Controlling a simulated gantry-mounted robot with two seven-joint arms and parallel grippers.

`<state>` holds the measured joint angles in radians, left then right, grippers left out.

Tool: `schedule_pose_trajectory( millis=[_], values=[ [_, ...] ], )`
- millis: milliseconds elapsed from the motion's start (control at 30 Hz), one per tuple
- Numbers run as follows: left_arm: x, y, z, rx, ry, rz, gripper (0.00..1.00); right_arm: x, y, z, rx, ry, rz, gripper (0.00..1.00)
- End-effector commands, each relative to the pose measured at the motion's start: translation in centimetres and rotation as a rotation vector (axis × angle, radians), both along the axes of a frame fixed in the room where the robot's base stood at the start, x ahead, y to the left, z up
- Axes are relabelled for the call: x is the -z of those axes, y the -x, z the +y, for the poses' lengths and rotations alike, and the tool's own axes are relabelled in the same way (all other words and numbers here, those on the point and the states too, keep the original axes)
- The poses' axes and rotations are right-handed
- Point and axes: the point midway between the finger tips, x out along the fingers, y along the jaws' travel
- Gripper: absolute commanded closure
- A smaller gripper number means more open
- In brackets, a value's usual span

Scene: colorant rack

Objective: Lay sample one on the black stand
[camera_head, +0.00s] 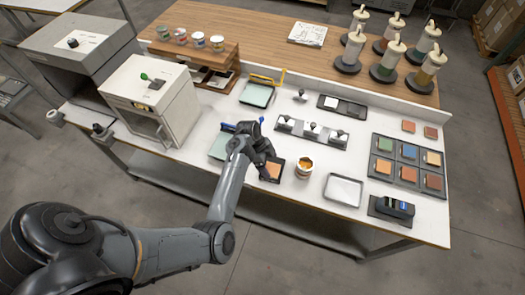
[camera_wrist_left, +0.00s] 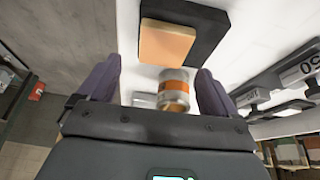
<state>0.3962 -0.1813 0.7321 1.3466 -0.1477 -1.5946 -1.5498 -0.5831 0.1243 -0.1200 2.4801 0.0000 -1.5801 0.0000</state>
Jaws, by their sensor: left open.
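My left gripper (camera_head: 264,152) is open. In the head view it is beside a small orange tile (camera_head: 273,170) on a black stand (camera_head: 279,161), and it partly hides them. In the left wrist view, the gripper's two fingers (camera_wrist_left: 160,82) are spread wide. The tan-orange tile (camera_wrist_left: 166,43) shows beyond them, over one corner of the black stand (camera_wrist_left: 215,22); I cannot tell whether it lies flat on it. No label shows on the tile, so I cannot tell whether it is sample one. My right gripper is in neither view.
An open can of orange paint (camera_head: 304,168) stands right of the stand; it shows between the fingers in the wrist view (camera_wrist_left: 173,88). A grey rack with knobbed weights (camera_head: 312,132) is behind. A white tray (camera_head: 343,190) and a dark tray of colored tiles (camera_head: 407,165) lie right.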

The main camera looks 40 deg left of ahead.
Motion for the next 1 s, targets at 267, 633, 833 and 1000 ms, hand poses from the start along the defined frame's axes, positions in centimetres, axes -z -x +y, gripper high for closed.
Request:
schedule_pose_trajectory(
  millis=[267, 633, 833, 1000],
  values=[
    [-4.9, 0.8, 1.7, -0.001, -0.001, -0.004, 0.07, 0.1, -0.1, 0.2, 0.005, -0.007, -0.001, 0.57],
    [-7.0, 3.4, 4.0, -0.108, -0.081, 0.038, 0.07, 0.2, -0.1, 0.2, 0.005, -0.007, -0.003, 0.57],
    [-7.6, 8.2, 4.8, -0.375, -0.255, 0.068, 0.07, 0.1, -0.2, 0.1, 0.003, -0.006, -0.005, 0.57],
    [-8.6, 12.9, 0.8, -0.59, -0.313, 0.025, 0.07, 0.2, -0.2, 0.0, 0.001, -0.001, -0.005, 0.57]
  ],
)
